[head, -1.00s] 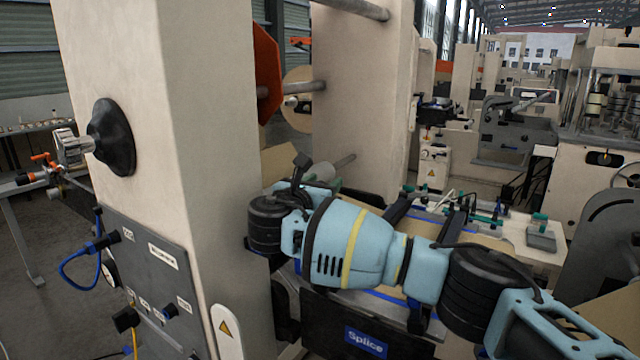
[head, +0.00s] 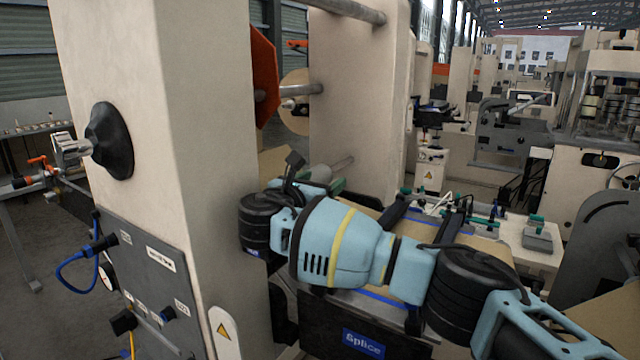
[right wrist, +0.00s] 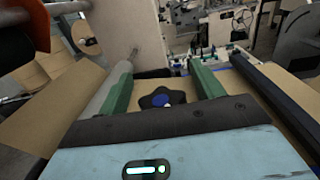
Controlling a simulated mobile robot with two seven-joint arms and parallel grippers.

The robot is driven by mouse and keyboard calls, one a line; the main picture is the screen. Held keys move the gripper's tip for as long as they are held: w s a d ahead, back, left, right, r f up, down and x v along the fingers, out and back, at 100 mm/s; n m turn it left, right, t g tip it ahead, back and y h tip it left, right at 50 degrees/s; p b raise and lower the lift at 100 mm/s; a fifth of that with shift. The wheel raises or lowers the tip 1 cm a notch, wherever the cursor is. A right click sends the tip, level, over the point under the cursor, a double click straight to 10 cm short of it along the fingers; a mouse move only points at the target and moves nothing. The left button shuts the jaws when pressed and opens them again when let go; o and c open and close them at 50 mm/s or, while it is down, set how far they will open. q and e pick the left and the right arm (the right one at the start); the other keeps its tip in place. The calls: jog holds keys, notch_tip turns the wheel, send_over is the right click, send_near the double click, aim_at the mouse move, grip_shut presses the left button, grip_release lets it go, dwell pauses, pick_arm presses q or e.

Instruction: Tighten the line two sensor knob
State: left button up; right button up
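A black star-shaped knob with a blue centre (right wrist: 162,98) shows in the right wrist view, close to the palm and between the fingers. My right gripper (right wrist: 163,72) has two green fingers spread apart, with gaps on both sides of the knob. No grip on it shows. I cannot read a label that names this knob as the line two sensor knob. In the head view my right arm reaches across the splice table and mostly hides this gripper; a bit of green (head: 337,186) shows behind the wrist. My left gripper is not in view.
A beige machine column (head: 205,120) stands close left of my right arm, with a grey control panel (head: 150,270) and a black cone (head: 110,140) on it. A dark plate marked Splice (head: 363,343) lies below the arm. Rollers and brown web surround the gripper.

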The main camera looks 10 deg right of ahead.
jog(key=shift+f, duration=0.15)
notch_tip(320, 180, up, 4)
jog(key=shift+r, duration=0.1)
jog(key=s+a, duration=0.3)
jog(key=s, duration=1.2)
jog(key=shift+s+a+r, duration=0.2)
jog(key=shift+s+r, duration=0.1)
jog(key=shift+r, duration=0.15)
